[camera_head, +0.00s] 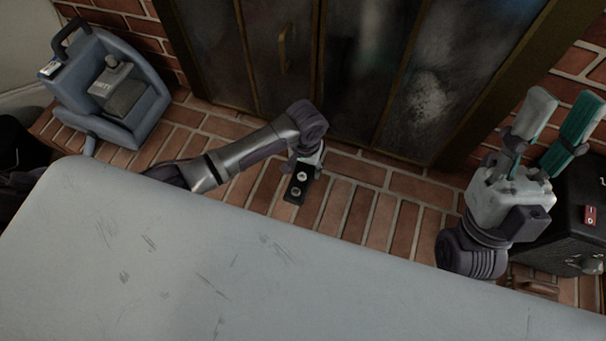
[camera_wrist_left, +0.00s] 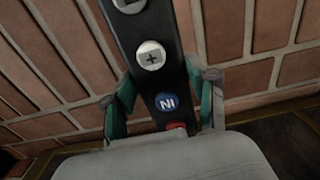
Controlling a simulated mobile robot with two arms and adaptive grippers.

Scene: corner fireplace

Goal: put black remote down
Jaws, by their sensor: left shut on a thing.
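The black remote (camera_head: 293,194) has round pale buttons in the head view and hangs below my left gripper (camera_head: 306,164), over the brick hearth. In the left wrist view the remote (camera_wrist_left: 150,30) runs between the two teal-padded fingers of my left gripper (camera_wrist_left: 162,98). It shows a plus button, a blue button and a red button near the palm. My left gripper is shut on it. I cannot tell whether the remote touches the bricks. My right gripper (camera_head: 563,112) is at the right, pointing up, with its fingers apart and nothing between them.
Dark glass fireplace doors (camera_head: 340,70) stand behind the brick floor (camera_head: 352,205). A blue-grey machine (camera_head: 145,75) with a handle stands at the far left. A black case (camera_head: 572,225) sits at the right, by my right gripper. Bare bricks surround the remote.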

